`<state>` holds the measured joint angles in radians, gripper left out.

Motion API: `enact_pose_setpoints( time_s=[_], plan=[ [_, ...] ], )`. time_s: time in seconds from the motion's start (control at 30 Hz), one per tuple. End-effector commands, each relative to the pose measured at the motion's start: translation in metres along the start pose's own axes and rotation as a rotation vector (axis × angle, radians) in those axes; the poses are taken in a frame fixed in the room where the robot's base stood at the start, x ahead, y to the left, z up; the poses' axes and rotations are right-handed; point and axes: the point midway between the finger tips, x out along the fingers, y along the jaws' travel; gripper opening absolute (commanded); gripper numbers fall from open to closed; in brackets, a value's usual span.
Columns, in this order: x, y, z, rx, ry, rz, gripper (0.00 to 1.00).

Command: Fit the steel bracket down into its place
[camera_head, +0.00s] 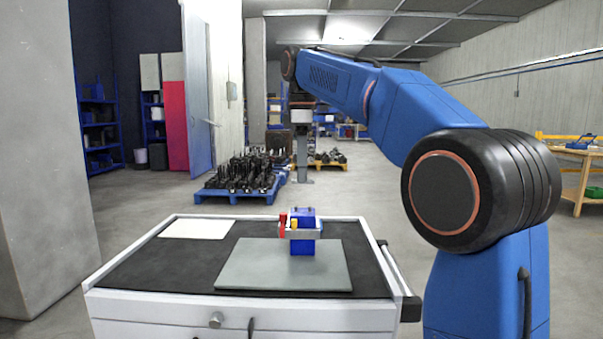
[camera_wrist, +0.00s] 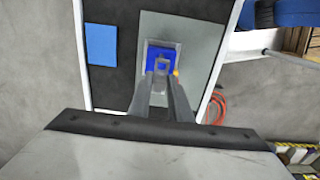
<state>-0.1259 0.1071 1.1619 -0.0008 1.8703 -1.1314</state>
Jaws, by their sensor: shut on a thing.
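The steel bracket (camera_head: 313,234) is a light grey piece at the upper part of a blue block (camera_head: 302,248) in the head view. The block rises above and below it and stands on a grey plate (camera_head: 250,272). I cannot tell whether the bracket is seated or only held there. In the wrist view my gripper (camera_wrist: 161,84) reaches to the near side of the blue block (camera_wrist: 152,54), its fingers shut on the bracket. The fingers hide part of the bracket. My gripper cannot be made out clearly in the head view.
A red piece (camera_head: 283,226) and a yellow piece (camera_head: 294,224) sit beside the block. The white cart (camera_head: 240,308) has a black top with a pale sheet (camera_head: 197,229) at back left. A blue pallet of dark parts (camera_head: 240,192) stands behind on the floor.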

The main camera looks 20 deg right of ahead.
Motion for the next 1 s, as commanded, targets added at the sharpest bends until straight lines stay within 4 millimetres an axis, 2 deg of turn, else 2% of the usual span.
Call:
enact_pose_setpoints(
  time_s=[0.23, 0.7, 1.0],
  plan=[
    [0.004, 0.0, 0.0, 0.0, 0.0, -0.001, 0.0],
    [0.043, 0.0, 0.0, 0.0, 0.0, -0.001, 0.0],
    [0.051, 0.0, 0.0, 0.0, 0.0, 0.0, 0.0]
  ],
)
